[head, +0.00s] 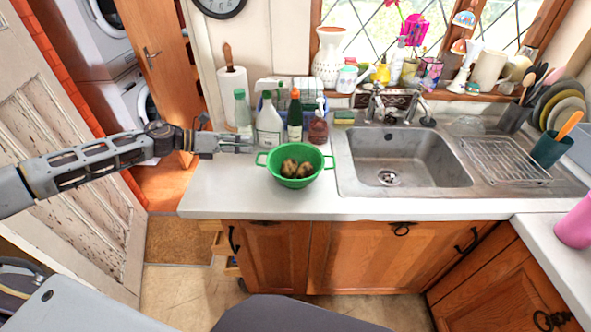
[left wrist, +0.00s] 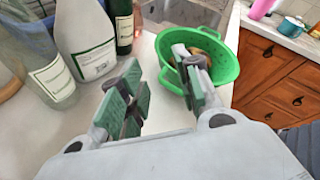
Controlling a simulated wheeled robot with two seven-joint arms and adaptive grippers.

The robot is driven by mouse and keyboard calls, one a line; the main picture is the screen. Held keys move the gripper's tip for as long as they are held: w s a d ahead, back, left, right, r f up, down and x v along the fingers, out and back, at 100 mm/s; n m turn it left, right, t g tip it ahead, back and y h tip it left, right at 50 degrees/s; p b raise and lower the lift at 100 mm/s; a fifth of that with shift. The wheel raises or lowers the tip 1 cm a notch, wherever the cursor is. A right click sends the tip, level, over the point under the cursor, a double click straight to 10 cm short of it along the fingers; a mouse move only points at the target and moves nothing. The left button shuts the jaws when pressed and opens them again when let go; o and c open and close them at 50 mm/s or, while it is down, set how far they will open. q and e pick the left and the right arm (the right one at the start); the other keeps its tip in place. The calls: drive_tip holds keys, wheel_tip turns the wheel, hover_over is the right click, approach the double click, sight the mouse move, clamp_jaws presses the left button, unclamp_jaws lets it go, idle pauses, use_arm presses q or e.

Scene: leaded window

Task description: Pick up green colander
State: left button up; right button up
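The green colander (head: 296,178) stands upright on the white counter, left of the sink, with several brownish round items, perhaps potatoes, inside. It has a loop handle on each side. In the left wrist view the colander (left wrist: 226,68) is ahead and to the right, partly hidden by a finger. My left gripper (head: 250,143) is above the counter, just left of and behind the colander's left handle. In the left wrist view its fingers (left wrist: 155,90) are spread apart with nothing between them. I cannot tell whether a finger touches the handle. My right gripper is not in view.
Bottles (head: 269,126) stand close behind the colander and near my left gripper. A paper towel roll (head: 234,97) is behind them. The steel sink (head: 405,155) lies right of the colander. The counter (head: 225,190) in front and to the left is clear.

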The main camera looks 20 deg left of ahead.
use_arm(q)
drive_tip(key=shift+w+d, duration=0.65)
drive_tip(key=shift+d, duration=0.15)
drive_tip(key=p, duration=0.2)
approach(290, 147)
drive_tip(key=shift+w+d, duration=0.65)
drive_tip(key=shift+d, duration=0.2)
drive_tip(key=shift+w+d+f+p, duration=0.45)
drive_tip(key=shift+w+d+f, duration=0.15)
drive_tip(key=shift+d+f, duration=0.1)
drive_tip(key=shift+w+d, duration=0.2)
drive_tip(key=shift+d, duration=0.1)
drive_tip(key=shift+f, duration=0.15)
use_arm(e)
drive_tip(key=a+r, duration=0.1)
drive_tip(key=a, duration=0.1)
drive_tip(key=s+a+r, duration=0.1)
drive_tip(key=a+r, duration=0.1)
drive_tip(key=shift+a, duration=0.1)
